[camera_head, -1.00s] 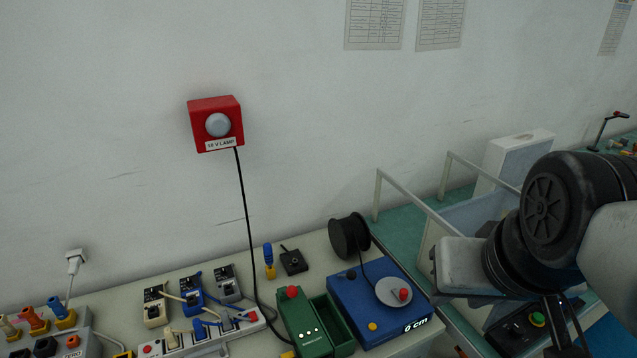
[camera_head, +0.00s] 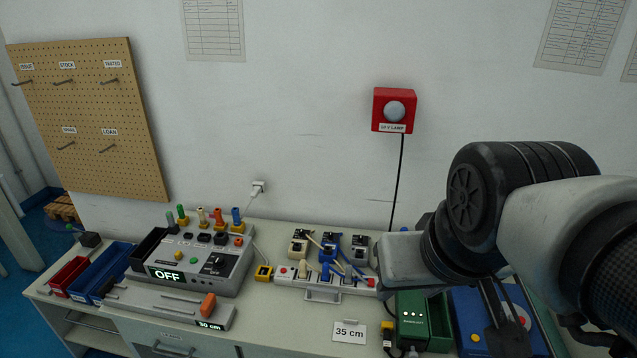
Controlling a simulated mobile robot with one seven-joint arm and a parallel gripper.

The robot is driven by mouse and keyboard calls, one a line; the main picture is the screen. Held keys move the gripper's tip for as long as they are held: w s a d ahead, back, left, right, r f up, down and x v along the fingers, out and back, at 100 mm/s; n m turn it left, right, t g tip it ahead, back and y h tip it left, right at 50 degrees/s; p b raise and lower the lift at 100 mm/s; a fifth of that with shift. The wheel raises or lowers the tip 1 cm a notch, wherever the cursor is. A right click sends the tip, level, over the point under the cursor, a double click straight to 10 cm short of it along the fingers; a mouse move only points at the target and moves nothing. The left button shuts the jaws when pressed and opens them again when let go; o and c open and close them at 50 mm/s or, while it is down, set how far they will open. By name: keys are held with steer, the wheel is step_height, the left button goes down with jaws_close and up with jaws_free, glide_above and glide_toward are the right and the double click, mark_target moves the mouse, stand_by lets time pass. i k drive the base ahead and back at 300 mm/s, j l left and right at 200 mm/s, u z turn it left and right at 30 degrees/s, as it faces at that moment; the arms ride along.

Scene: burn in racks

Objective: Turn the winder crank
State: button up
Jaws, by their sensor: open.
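The winder is a blue box (camera_head: 467,318) at the lower right, with a yellow button on its near left. Its crank is a pale disc with a red knob (camera_head: 522,320). Much of the disc and the box's top is hidden behind my arm and gripper. My gripper (camera_head: 505,338) is a dark shape over the winder, its jaws open. I cannot tell whether it touches the knob or stays above it. The winder's display and its black cable spool are not visible now.
A green box (camera_head: 413,322) stands left of the winder. A card reading 35 cm (camera_head: 349,332) lies on the bench front. A power strip (camera_head: 325,281) and a grey tester reading OFF (camera_head: 212,275) are further left. A red lamp (camera_head: 394,105) hangs on the wall.

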mark_target(524, 320)
steer(key=z, duration=1.4)
steer(key=k+l+u, duration=0.15)
steer(key=l, duration=0.2)
steer(key=l+u, duration=0.15)
steer(key=l, duration=0.2)
steer(key=k+l+u, duration=0.2)
steer(key=i+j+z, duration=0.3)
steer(key=i+j, duration=0.25)
